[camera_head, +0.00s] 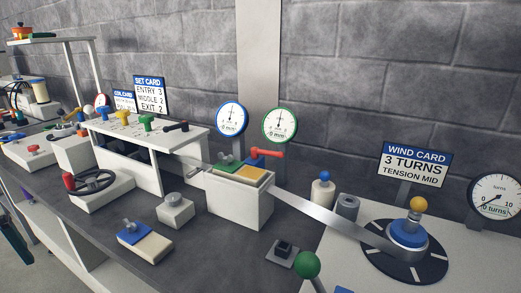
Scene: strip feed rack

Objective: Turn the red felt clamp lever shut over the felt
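The red felt clamp lever (266,152) stands on top of a pale box (238,203) in the middle of the head view. Its handle points right, roughly level, over the box's back edge. A yellow felt pad (252,173) lies in the box's open top, below the lever, with a green piece (229,161) to its left. Whether the lever presses on the felt cannot be told. My gripper is not in view.
A metal strip (325,221) runs from the box to a blue-hubbed reel (408,234) at right. Two dials (231,118) stand behind. A handwheel (92,182), small blocks and a green knob (307,264) stand around the bench. The wall is close behind.

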